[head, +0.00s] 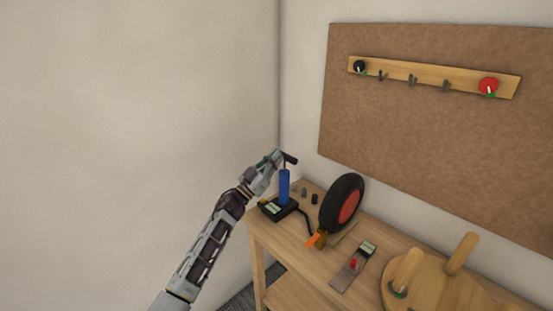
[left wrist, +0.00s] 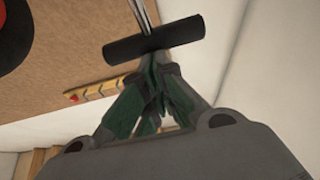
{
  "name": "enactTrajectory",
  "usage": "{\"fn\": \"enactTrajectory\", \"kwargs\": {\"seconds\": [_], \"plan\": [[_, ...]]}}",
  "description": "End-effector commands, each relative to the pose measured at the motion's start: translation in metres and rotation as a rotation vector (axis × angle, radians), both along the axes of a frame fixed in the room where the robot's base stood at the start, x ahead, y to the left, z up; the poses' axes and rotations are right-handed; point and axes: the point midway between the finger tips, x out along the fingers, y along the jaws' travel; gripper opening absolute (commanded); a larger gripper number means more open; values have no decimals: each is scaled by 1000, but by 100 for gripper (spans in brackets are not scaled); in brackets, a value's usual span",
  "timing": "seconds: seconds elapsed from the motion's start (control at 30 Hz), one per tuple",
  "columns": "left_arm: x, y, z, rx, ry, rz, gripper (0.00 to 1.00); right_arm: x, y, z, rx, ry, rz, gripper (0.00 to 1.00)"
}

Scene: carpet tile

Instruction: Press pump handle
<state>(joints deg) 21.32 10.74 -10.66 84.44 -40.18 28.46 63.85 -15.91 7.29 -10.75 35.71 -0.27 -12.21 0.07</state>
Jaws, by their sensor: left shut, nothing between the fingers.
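The pump has a blue barrel (head: 284,187) standing upright on a black base (head: 278,208) at the left end of the wooden bench. Its black T-shaped handle (head: 290,158) is raised above the barrel on a thin rod. In the left wrist view the handle (left wrist: 154,39) lies across the picture just beyond my fingertips, with the metal rod behind it. My left gripper (head: 277,157) is shut and empty beside the handle; its green-padded fingers (left wrist: 152,75) meet close to it. I cannot tell whether they touch it. My right gripper is not in view.
A black wheel with a red hub (head: 342,204) stands right of the pump, joined to it by a dark hose. A metal plate with a red knob (head: 352,267) and a wooden peg stand (head: 430,285) are farther right. Walls close off the back and left.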

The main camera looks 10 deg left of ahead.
Motion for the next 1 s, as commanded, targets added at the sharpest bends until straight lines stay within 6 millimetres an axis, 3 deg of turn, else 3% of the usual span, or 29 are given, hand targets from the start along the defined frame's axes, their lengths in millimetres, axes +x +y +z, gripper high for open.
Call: {"fn": "enactTrajectory", "kwargs": {"seconds": [0.03, 0.13, 0.7, 1.0], "plan": [[-4, 4, -10, 3, 9, 2, 0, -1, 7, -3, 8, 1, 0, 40], [-13, 9, -15, 3, 7, 1, 0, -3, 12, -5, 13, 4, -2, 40], [-56, 41, -42, 2, 4, 1, 0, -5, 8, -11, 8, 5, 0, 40], [-67, 48, -48, 1, 3, 1, 0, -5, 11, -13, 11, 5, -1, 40]]}}
